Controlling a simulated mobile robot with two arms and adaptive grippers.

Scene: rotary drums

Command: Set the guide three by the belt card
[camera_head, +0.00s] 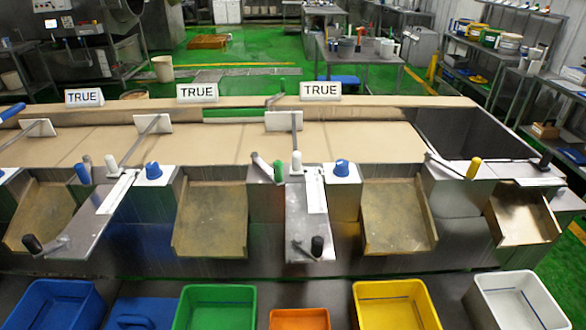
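Three rods with white plates reach over the belt: left (40,128), middle (153,123) and right (284,121). I cannot tell which is guide three; no number is legible. Neither gripper shows.
Tan-floored chutes (212,215) (397,213) slope down the front. Below stand a blue bin (52,305), green bin (213,308), orange bin (300,319), yellow bin (395,306) and white bin (518,301). A dark open pit (470,135) lies at the belt's right end.

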